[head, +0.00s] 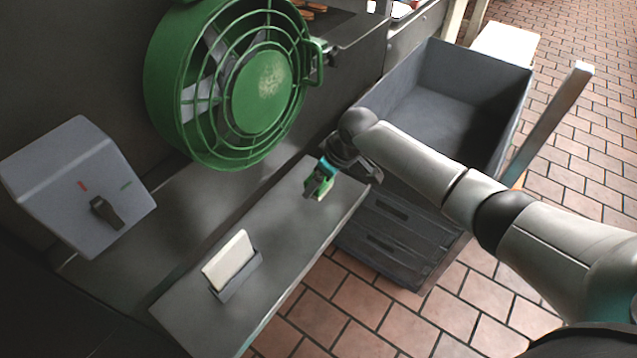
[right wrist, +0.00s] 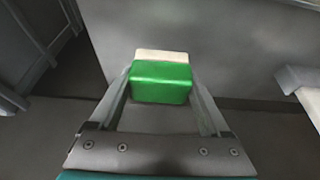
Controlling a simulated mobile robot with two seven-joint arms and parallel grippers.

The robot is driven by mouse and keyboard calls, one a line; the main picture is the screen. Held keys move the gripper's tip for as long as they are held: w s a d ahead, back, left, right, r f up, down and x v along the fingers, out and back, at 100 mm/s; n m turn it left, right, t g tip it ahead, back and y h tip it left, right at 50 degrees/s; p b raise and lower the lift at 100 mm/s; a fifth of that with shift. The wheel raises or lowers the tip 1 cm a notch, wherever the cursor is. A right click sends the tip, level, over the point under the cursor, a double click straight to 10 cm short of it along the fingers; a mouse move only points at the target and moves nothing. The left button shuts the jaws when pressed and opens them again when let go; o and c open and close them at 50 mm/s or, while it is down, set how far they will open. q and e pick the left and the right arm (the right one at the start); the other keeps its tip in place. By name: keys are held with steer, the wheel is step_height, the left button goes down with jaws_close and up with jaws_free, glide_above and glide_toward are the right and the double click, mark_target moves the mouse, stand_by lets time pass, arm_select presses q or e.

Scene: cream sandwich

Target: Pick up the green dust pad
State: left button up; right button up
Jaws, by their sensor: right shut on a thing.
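The green dust pad (right wrist: 161,83) is a small block with a pale layer on its far side. In the right wrist view it sits between the two fingers of my right gripper (right wrist: 162,92), which is shut on it. In the head view my right gripper (head: 322,182) is over the far end of the grey bench, and the green pad (head: 316,190) shows at its fingertips, partly covered by them. I cannot tell whether the pad touches the bench top. My left gripper is not in view.
A white pad in a dark holder (head: 236,282) stands on the near part of the grey bench (head: 290,235). A green caged fan (head: 262,90) stands behind, with a grey switch box (head: 75,185) at left. A dark open bin (head: 450,85) lies beyond my right arm.

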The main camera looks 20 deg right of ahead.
mark_target(314, 174)
step_height(314, 174, up, 4)
steer(key=shift+r+p, duration=0.25)
steer(key=shift+p, duration=0.4)
steer(key=s+d+p, duration=0.3)
steer(key=s+d, duration=0.9)
steer(key=s, duration=0.3)
steer(key=shift+s+f, duration=0.15)
steer(key=shift+s, duration=0.05)
